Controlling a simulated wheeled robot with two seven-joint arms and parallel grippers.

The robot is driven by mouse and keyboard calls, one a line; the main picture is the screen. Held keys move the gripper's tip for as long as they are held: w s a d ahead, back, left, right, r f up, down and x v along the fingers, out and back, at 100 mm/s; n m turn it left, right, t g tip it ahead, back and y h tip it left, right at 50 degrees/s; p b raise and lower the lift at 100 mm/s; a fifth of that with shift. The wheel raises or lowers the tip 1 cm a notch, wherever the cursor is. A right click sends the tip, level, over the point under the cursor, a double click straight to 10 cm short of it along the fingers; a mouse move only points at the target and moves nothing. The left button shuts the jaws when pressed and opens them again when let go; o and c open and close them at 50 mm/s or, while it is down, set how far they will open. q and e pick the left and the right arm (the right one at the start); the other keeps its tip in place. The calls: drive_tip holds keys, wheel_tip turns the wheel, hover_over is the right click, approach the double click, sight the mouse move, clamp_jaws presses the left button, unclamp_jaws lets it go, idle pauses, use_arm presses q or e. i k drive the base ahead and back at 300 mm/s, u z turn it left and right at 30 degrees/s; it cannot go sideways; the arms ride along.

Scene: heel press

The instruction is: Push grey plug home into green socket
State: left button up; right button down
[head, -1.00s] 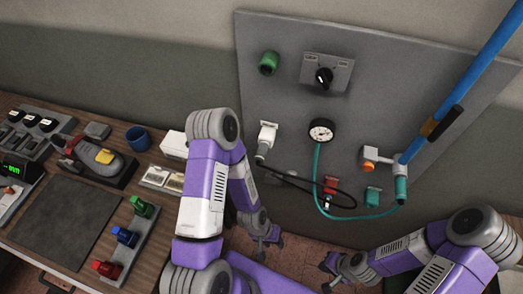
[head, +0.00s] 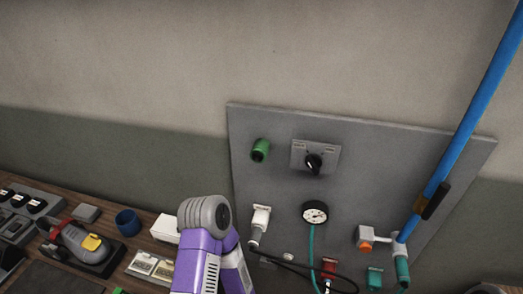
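The green socket (head: 260,150) is at the upper left of the grey wall panel and looks empty. Below it, a white fitting (head: 261,218) on the panel has a grey plug (head: 255,238) at its lower end, with a black cable running off to the right. I cannot tell how firmly the plug sits there. My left arm rises at the bottom centre, left of the panel, but its gripper is out of the picture. My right gripper is out of view too.
The panel (head: 380,150) also carries a black rotary knob (head: 314,162), a gauge (head: 315,212), red and teal fittings, and an orange-tipped valve (head: 367,240). A blue pipe (head: 465,125) slants down its right side. A bench at left holds a blue mug (head: 127,222) and a sander-like tool (head: 80,242).

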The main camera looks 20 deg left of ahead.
sight(256, 234)
drive_tip(key=z, duration=0.85)
drive_tip(key=k, duration=0.85)
drive_tip(key=z, duration=0.15)
